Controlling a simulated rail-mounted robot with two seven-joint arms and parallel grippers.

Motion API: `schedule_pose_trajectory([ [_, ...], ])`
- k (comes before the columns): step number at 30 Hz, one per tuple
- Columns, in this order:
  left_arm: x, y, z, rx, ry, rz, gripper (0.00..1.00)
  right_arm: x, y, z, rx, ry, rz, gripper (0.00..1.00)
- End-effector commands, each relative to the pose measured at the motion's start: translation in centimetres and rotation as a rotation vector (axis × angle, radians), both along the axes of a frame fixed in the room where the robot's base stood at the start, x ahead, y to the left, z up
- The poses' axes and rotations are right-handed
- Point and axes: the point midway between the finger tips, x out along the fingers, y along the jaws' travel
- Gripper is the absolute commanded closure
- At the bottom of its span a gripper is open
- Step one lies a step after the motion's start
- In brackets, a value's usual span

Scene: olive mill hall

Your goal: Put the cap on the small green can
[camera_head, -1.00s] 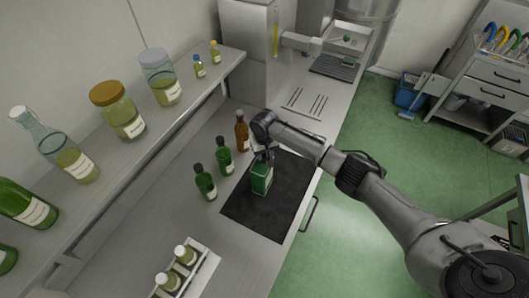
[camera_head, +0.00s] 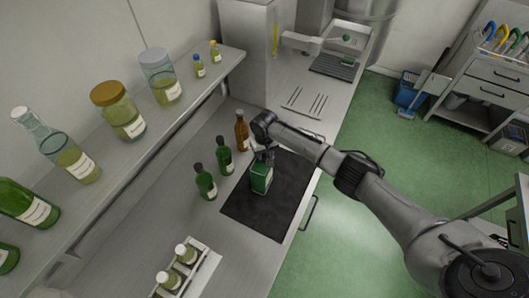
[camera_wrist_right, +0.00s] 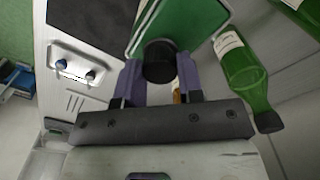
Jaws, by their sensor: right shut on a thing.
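The small green can (camera_head: 261,180) stands on a black mat (camera_head: 240,213) on the counter. It also shows at the top of the right wrist view (camera_wrist_right: 190,22). My right gripper (camera_head: 264,154) is just above the can's top. In the right wrist view its two fingers (camera_wrist_right: 160,75) are shut on a round black cap (camera_wrist_right: 159,58). The cap overlaps the near edge of the can in that view. I cannot tell whether cap and can touch. In the head view the gripper hides the cap and the can's opening. My left gripper is not in view.
Two dark green bottles (camera_head: 205,184) and a brown bottle (camera_head: 242,132) stand just left of the mat. A white rack with two small bottles (camera_head: 185,254) is at the front. Thin rods (camera_head: 304,101) lie behind. The mat's front right part is clear.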

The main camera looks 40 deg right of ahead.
Motion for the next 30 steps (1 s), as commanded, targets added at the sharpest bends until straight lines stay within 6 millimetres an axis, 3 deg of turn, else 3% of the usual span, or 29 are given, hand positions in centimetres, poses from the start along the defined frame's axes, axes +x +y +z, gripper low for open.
schedule_pose_trajectory([
  [6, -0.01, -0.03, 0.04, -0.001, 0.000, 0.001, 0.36, 0.01, 0.02, -0.01, 0.000, 0.000, 0.000, 0.83],
  [7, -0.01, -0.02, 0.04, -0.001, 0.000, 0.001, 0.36, 0.01, 0.02, -0.01, 0.000, 0.000, 0.000, 0.65],
  [16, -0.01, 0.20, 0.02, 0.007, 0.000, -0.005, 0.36, 0.01, 0.01, 0.00, 0.000, 0.000, 0.000, 0.36],
  [21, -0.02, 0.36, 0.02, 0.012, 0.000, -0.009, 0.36, 0.01, 0.01, 0.00, 0.000, 0.000, 0.000, 0.37],
  [25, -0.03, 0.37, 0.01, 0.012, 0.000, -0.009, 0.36, 0.01, 0.01, 0.00, 0.000, 0.000, 0.000, 0.49],
  [30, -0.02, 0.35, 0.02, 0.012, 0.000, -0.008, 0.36, 0.01, 0.01, 0.00, 0.000, 0.000, 0.000, 0.49],
])
